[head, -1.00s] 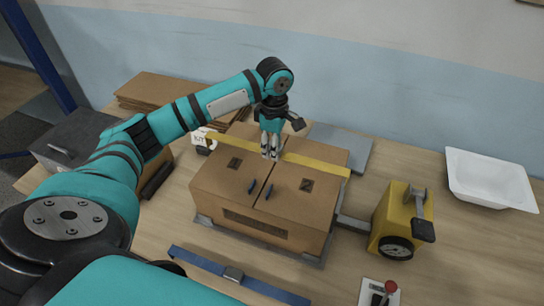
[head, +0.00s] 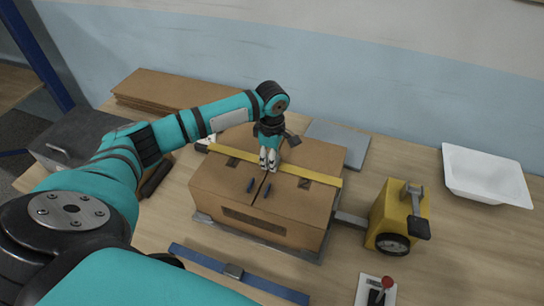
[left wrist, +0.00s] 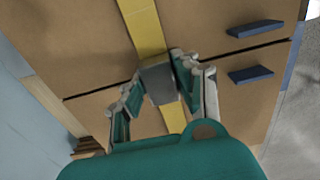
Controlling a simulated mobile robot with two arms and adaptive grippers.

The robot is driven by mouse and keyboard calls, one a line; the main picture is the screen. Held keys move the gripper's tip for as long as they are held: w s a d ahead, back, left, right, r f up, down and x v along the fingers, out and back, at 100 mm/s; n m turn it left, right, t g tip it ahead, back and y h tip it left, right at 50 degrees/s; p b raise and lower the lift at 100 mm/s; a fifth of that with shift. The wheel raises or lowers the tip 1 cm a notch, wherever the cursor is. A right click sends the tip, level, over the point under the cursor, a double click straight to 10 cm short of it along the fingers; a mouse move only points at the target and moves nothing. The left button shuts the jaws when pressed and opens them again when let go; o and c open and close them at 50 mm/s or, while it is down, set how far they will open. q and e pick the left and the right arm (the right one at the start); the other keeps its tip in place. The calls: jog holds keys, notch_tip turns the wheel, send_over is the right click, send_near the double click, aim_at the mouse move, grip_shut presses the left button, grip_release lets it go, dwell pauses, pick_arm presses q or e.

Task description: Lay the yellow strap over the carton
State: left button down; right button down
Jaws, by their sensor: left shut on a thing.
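The brown carton (head: 230,192) stands on the bench with its two top flaps closed. The yellow strap (head: 310,178) stretches straight across the carton's top from left to right; it also shows in the left wrist view (left wrist: 143,30). My left gripper (head: 268,166) is over the middle of the carton, shut on the strap's grey buckle (left wrist: 158,84). I cannot tell whether the strap touches the carton top or is just above it. The strap's middle is partly hidden by the fingers. My right gripper is out of view.
A blue strap (head: 205,264) lies in front of the carton. A white tray (head: 484,158) is at far right. Flat cardboard (head: 165,88) and a grey plate (head: 345,132) lie behind.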

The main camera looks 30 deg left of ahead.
pick_arm(q)
jog(key=shift+s+f, duration=0.1)
jog(key=shift+f, duration=0.05)
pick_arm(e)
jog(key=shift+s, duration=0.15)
pick_arm(q)
jog(key=c, duration=1.1)
grip_release()
jog(key=shift+d, duration=0.1)
jog(key=shift+o, duration=0.6)
jog(key=shift+f, duration=0.1)
jog(key=shift+r, duration=0.5)
notch_tip(320, 180, up, 12)
jog(key=b, duration=0.4)
jog(key=shift+r, duration=0.2)
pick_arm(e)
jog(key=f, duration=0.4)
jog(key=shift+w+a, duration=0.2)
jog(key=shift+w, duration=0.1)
pick_arm(q)
jog(key=shift+f, duration=0.1)
